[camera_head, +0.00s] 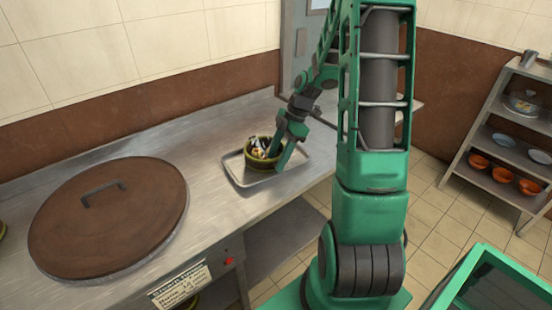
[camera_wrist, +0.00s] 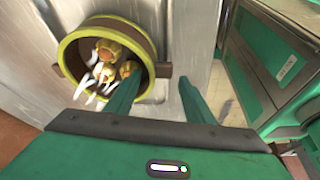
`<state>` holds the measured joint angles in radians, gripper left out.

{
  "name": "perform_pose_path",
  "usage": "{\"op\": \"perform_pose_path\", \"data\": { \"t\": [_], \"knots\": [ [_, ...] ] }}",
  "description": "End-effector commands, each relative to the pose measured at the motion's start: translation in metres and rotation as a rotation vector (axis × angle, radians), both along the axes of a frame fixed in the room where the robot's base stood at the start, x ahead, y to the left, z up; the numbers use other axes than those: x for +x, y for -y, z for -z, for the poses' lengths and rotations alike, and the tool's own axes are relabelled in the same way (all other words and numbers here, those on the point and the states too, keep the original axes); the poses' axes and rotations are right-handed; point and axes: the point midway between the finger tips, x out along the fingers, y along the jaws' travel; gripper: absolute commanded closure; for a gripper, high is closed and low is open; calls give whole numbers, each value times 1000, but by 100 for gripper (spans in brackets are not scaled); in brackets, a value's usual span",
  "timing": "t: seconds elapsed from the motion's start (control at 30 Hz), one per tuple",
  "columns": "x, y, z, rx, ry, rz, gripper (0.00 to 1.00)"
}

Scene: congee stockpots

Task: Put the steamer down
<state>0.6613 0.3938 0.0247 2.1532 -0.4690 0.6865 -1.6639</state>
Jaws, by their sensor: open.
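The steamer (camera_head: 252,160) is a small round basket with a yellow-green rim and a brown wall, with pale and orange food inside. It sits upright on a shallow metal tray (camera_head: 237,180) on the steel counter. The wrist view shows the steamer (camera_wrist: 68,58) from above, with a dark lug on its right side. My gripper (camera_head: 284,152) is open at the steamer's right side. In the wrist view my gripper (camera_wrist: 155,88) has its left finger over the steamer's near right edge and its right finger outside, clear of the wall. Whether the left finger touches is unclear.
A large brown round lid (camera_head: 108,225) with a handle covers the left part of the counter (camera_head: 205,160). A shelf rack (camera_head: 500,150) with orange bowls (camera_head: 503,174) stands at the right wall. A green-framed box (camera_head: 490,285) is at the lower right. Tiled floor lies between.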

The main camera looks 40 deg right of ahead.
Motion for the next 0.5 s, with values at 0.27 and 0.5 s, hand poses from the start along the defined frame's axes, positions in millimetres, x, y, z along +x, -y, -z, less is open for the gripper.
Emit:
{"op": "perform_pose_path", "data": {
  "t": [0.27,0.5],
  "knots": [
    [-4,20,-47,-4,4,2,52],
    [-8,35,-86,-3,2,1,52]
  ]
}}
